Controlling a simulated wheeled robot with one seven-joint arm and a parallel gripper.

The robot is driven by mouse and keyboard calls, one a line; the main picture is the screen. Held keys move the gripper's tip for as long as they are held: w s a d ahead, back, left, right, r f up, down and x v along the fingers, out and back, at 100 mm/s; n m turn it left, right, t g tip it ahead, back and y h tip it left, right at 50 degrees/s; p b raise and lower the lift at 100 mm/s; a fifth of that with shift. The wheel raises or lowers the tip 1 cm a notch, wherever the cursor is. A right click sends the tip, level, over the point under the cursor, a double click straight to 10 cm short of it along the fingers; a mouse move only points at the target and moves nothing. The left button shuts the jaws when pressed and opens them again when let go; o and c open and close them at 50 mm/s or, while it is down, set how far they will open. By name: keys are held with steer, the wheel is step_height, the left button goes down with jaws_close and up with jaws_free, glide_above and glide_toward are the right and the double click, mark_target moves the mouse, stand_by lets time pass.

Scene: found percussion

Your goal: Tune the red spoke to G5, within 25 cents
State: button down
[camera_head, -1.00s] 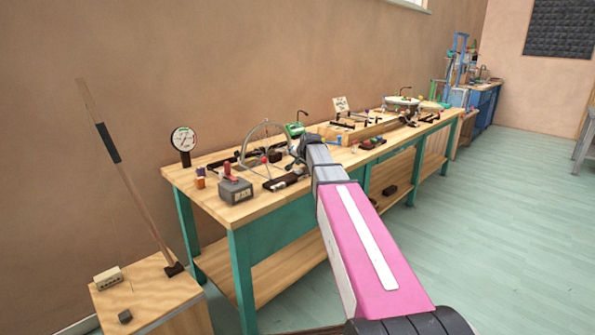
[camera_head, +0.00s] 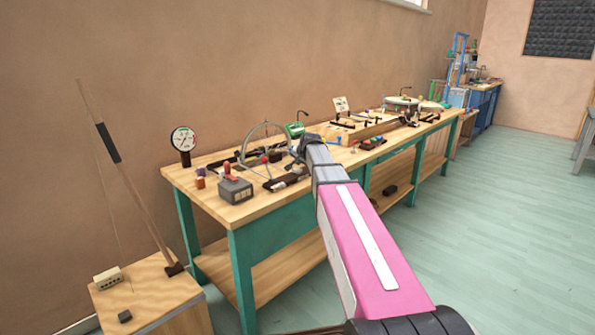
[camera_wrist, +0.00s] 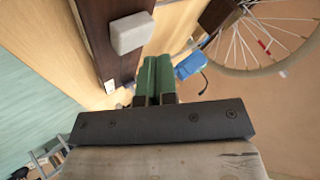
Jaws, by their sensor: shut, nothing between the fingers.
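The spoked wheel (camera_head: 265,138) stands upright on the near part of the workbench in the head view. Its rim and spokes fill the upper right of the wrist view (camera_wrist: 247,72). One spoke there carries a small red mark (camera_wrist: 263,45); the other spokes look pale. My gripper (camera_wrist: 151,66) shows two green fingers pressed together, with nothing between them. It is to the left of the wheel in the wrist view, apart from the red-marked spoke. In the head view my wrist is beside the wheel, and the fingertips are hidden.
A round dial (camera_head: 183,140) stands at the bench's back left. A green device (camera_head: 295,129) is behind the wheel. A pale grey block (camera_wrist: 131,33) sits on a dark bar near my fingers.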

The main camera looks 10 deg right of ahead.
mark_target(299, 169)
steer(key=shift+f, duration=0.1)
stand_by(0.5)
steer(key=shift+f, duration=0.3)
steer(key=shift+f, duration=0.55)
stand_by(0.8)
steer(key=shift+r, duration=0.95)
steer(key=shift+r, duration=0.1)
steer(key=shift+r, duration=2.45)
steer(key=shift+s, duration=0.1)
stand_by(0.6)
